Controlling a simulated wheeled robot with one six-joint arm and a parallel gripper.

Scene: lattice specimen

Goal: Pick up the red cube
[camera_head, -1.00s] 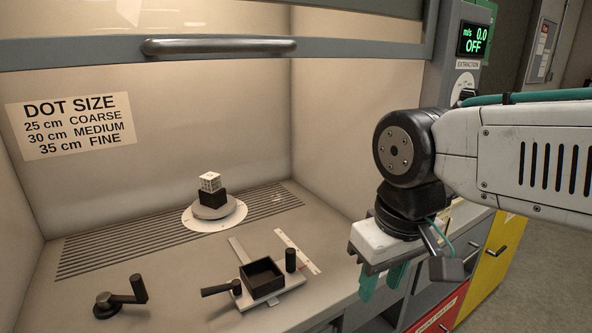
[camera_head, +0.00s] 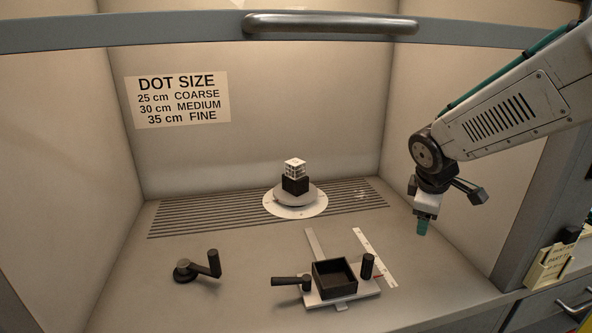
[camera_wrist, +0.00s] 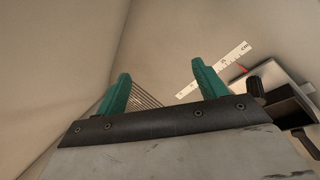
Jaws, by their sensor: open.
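No red cube shows in either view. A small white lattice cube (camera_head: 294,168) sits on a black block (camera_head: 295,185) on a round grey stand (camera_head: 296,197) at the back middle of the hood. My gripper (camera_head: 423,228) hangs, pointing down, at the right of the hood, well apart from the stand. In the wrist view its two teal fingers (camera_wrist: 160,90) are spread with nothing between them.
A black open box (camera_head: 334,292) on a white slide with a scale (camera_head: 375,257) stands at the front right. A black crank (camera_head: 198,267) is at the front left. The raised sash handle (camera_head: 330,24) crosses the top. Bare floor lies between.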

